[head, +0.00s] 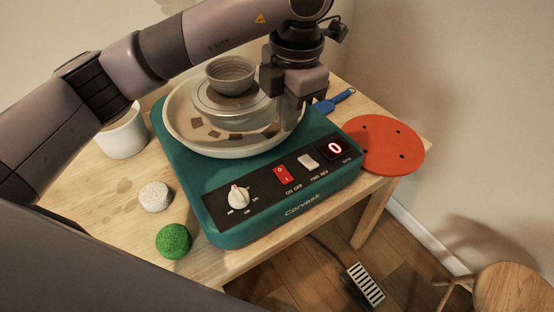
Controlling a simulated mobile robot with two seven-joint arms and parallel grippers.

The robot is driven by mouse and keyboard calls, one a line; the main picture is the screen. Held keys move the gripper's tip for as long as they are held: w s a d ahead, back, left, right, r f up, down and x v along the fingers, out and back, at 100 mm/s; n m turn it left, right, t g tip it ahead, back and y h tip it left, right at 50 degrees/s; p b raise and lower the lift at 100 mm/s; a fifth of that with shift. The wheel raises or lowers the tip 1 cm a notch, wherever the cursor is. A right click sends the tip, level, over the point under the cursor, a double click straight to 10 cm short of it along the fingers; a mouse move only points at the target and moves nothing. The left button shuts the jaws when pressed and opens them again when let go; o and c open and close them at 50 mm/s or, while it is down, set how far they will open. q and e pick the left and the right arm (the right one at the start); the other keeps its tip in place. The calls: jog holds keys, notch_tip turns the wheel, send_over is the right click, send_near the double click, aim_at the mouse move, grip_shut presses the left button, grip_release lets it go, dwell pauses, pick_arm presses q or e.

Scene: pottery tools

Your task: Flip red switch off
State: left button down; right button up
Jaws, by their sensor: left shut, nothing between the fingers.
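The red switch (283,174) sits on the black front panel of the teal pottery wheel (222,222), above the ON OFF label. It is a rocker switch, and its exact tilt is too small to tell. My right gripper is not in view.
A white FWD REV switch (308,161) and a white dial (238,196) flank the red switch. A bowl (230,75) stands on the wheel head in the basin (180,127). A red disc (383,147), white pot (122,135), pale ball (156,197) and green ball (173,241) surround the wheel.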

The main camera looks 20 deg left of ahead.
pick_arm(q)
jog(key=shift+w+a+r, duration=0.1)
jog(key=shift+a+r, duration=0.1)
jog(key=shift+a, duration=0.05)
send_near(279, 170)
jog(key=f, duration=0.6)
jog(key=shift+w+a+f, duration=0.15)
jog(key=shift+a, duration=0.15)
jog(key=shift+f, duration=0.25)
jog(key=shift+f, duration=0.1)
